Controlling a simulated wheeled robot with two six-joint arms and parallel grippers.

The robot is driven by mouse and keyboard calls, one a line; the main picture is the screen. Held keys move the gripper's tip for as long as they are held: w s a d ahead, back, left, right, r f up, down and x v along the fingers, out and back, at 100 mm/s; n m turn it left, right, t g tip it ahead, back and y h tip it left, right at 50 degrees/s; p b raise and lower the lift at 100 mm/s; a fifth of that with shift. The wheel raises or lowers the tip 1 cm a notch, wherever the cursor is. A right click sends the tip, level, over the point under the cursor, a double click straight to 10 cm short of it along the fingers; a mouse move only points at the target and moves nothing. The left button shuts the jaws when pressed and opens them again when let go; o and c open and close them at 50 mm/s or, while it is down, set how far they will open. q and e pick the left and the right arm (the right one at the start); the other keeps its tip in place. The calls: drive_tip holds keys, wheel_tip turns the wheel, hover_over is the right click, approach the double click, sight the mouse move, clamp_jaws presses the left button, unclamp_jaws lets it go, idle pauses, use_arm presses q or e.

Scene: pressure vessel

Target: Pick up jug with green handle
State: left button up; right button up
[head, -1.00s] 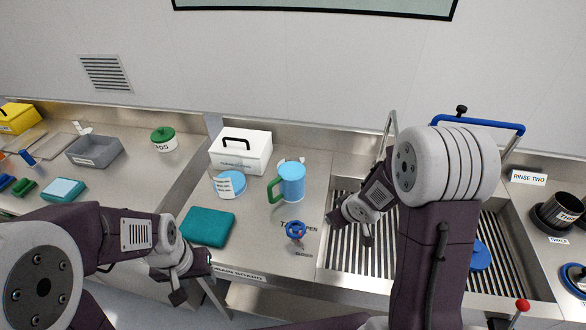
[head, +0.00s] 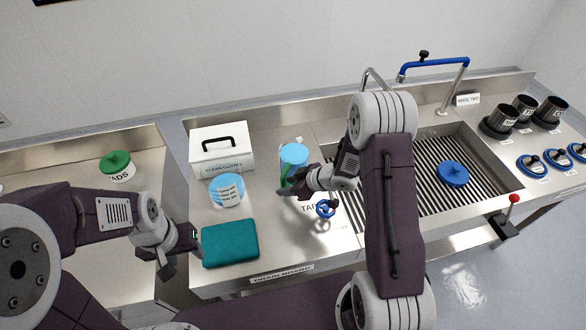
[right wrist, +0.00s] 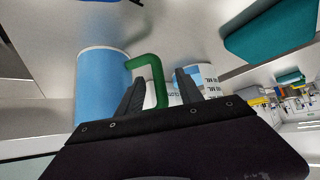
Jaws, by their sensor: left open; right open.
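The blue jug (head: 294,154) with a green handle (head: 285,175) stands on the drain board, partly hidden behind my right gripper in the head view. In the right wrist view the blue jug (right wrist: 102,88) is at the left and its green handle (right wrist: 154,78) reaches between the two fingertips. My right gripper (right wrist: 160,92) is open, with a finger on either side of the handle; I cannot tell whether either touches it. My left gripper (head: 182,246) is open and empty, left of the teal folded cloth.
A slatted sink (head: 415,185) lies to the right.

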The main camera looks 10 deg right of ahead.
drive_tip(key=x, duration=0.2)
drive_tip(key=p+x, duration=0.1)
drive_tip(key=x, duration=0.2)
drive_tip(key=shift+w+a, duration=0.2)
drive_tip(key=shift+w, duration=0.2)
drive_tip(key=shift+r, duration=0.1)
clamp_jaws()
idle(0.9)
